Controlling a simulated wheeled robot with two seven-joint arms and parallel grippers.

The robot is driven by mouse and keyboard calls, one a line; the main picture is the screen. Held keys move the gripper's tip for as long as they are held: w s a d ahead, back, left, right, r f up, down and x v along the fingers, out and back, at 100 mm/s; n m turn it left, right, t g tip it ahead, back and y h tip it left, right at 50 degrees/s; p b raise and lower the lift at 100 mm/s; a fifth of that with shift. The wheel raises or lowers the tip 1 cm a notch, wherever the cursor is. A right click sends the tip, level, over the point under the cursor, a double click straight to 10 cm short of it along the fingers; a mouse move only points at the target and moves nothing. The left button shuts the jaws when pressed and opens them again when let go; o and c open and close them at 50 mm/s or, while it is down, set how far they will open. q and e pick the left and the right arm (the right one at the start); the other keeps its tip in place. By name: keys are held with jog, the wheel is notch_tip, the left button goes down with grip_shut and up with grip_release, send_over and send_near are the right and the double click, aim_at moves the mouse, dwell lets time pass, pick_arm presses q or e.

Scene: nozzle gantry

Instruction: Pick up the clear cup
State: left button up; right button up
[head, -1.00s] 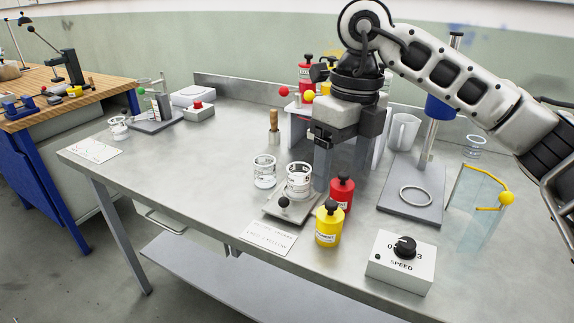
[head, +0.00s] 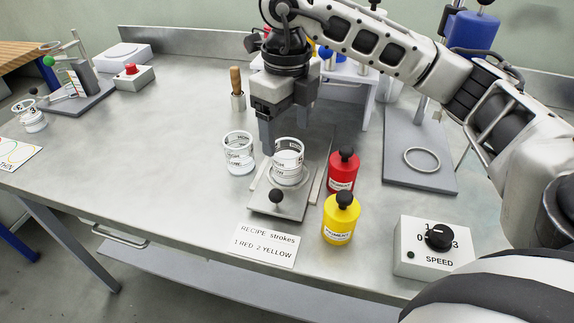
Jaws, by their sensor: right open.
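Several clear cups with dark printing are in the head view. One clear cup (head: 288,168) stands upright on a small grey plate with a black knob (head: 277,207). Another clear cup (head: 238,158) stands on the bench just left of it, and a third (head: 33,121) stands at the far left. My right gripper (head: 286,134) points down at the cup on the plate, its fingers apart and empty. One finger is at the cup's left and the other is behind it; I cannot tell whether they touch it. My left gripper is not in view.
A red bottle (head: 342,172) and a yellow bottle (head: 340,222) stand right of the plate. A recipe card (head: 266,245) lies in front; a speed box (head: 431,256) is at right. A wooden-handled tool (head: 237,84) stands behind. The bench's left middle is clear.

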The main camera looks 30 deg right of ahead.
aim_at(288, 154)
notch_tip(288, 154, down, 6)
jog(key=shift+d+f+p, duration=0.1)
jog(key=shift+f+p, duration=0.15)
jog(key=shift+p, duration=0.05)
jog(key=c, duration=1.2)
jog(key=shift+r, duration=0.1)
